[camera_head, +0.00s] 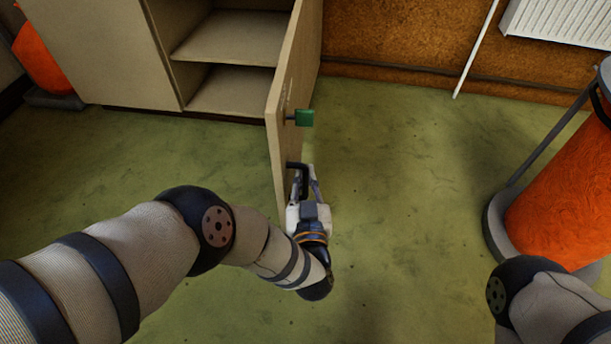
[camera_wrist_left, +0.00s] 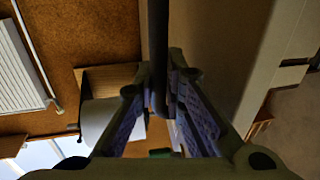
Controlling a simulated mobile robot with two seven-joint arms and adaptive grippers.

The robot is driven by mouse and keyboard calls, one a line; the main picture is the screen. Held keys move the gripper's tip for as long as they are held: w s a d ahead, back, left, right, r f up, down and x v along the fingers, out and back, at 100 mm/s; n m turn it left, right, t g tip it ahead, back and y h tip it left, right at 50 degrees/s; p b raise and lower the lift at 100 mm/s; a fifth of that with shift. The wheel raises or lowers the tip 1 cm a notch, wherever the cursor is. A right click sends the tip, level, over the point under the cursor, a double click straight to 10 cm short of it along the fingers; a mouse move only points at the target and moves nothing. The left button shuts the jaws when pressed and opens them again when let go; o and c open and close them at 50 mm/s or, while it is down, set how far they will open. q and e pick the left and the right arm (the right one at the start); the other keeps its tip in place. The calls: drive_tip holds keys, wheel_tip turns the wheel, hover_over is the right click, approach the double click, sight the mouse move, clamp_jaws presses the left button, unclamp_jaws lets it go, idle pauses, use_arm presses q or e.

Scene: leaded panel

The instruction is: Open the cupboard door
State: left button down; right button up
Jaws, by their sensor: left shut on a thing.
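The cupboard (camera_head: 110,50) stands at the top left in the head view, with pale wooden shelves (camera_head: 230,90) showing inside. Its door (camera_head: 283,105) stands wide open, swung out towards me. A black bar handle (camera_head: 297,168) sits on the door's right-hand face near its free edge. My left gripper (camera_head: 304,180) is shut on this handle. In the left wrist view the dark handle (camera_wrist_left: 158,60) runs down between the two fingers. A green block-shaped piece (camera_head: 304,118) projects from the same door face above the handle. My right gripper is outside the view; only part of my right arm shows.
An orange cylinder in a dark frame (camera_head: 560,215) stands at the right. Another orange object (camera_head: 40,60) is at the far left beside the cupboard. A white radiator (camera_head: 560,22) and a pipe (camera_head: 476,48) are on the back wall.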

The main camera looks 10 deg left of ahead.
use_arm(q)
drive_tip(key=shift+d, duration=0.2)
idle(0.3)
drive_tip(key=c, duration=1.9)
unclamp_jaws()
drive_tip(key=s, duration=0.4)
drive_tip(key=s+d, duration=0.1)
drive_tip(key=s, duration=0.2)
drive_tip(key=s+d, duration=0.1)
drive_tip(key=s, duration=0.3)
drive_tip(key=shift+s, duration=0.35)
